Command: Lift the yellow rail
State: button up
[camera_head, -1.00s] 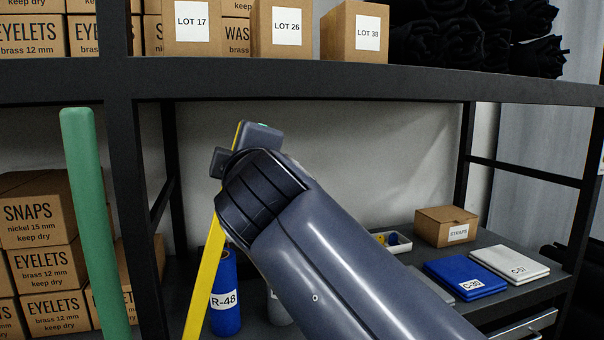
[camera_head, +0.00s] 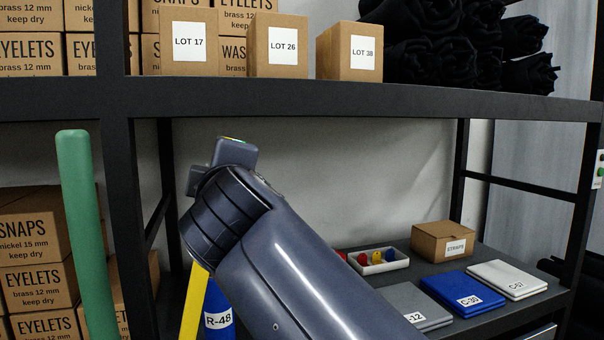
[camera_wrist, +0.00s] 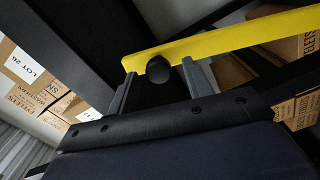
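The yellow rail (camera_head: 194,303) is a long flat bar standing steeply at the left of centre in the head view. Its upper part is hidden behind my arm. In the wrist view the rail (camera_wrist: 235,38) runs across just beyond my fingertips, with one end near the left finger. A dark round knob (camera_wrist: 159,69) shows against it. My gripper (camera_wrist: 158,72) has its fingers apart, one on each side of the knob, with small gaps visible. In the head view the fingers are hidden by my wrist.
A dark shelf rack (camera_head: 350,98) stands ahead, with lot boxes (camera_head: 282,46) above. Its lower shelf holds the blue R-48 roll (camera_head: 219,318) beside the rail, a parts tray (camera_head: 378,262) and a straps box (camera_head: 443,240). A green post (camera_head: 82,220) stands left.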

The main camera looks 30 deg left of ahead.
jog(key=v, duration=1.1)
jog(key=shift+b, duration=0.45)
jog(key=shift+a, duration=0.1)
jog(key=x, duration=1)
jog(key=shift+w+p, duration=0.45)
jog(key=shift+w, duration=0.05)
jog(key=shift+a, duration=0.1)
